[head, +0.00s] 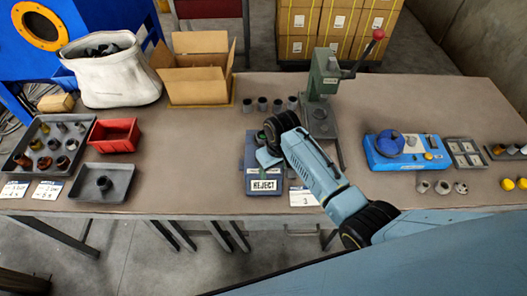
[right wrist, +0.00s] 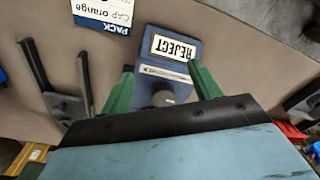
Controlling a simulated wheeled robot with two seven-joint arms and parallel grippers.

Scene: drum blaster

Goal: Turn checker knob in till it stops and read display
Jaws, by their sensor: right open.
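A dark blue unit (head: 251,151) with a white REJECT plate (head: 264,186) sits near the front edge, mid-table. In the right wrist view the REJECT plate (right wrist: 173,47) appears upside down, with a thin pale strip and a round grey knob-like part (right wrist: 163,97) below it. My right gripper (head: 266,158) hovers over this unit. Its green fingers (right wrist: 162,84) are open, one on each side of the round part, with nothing held; contact cannot be told. It hides part of the unit in the head view. I see no readable display value. My left gripper is not in view.
A blue device (head: 408,160) with a round blue top stands right. A green press (head: 323,78) with a red-knobbed lever stands behind my right arm. Left are a grey tray of parts (head: 22,165), red bin (head: 112,136) and open carton (head: 198,85). Bare table lies left of the unit.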

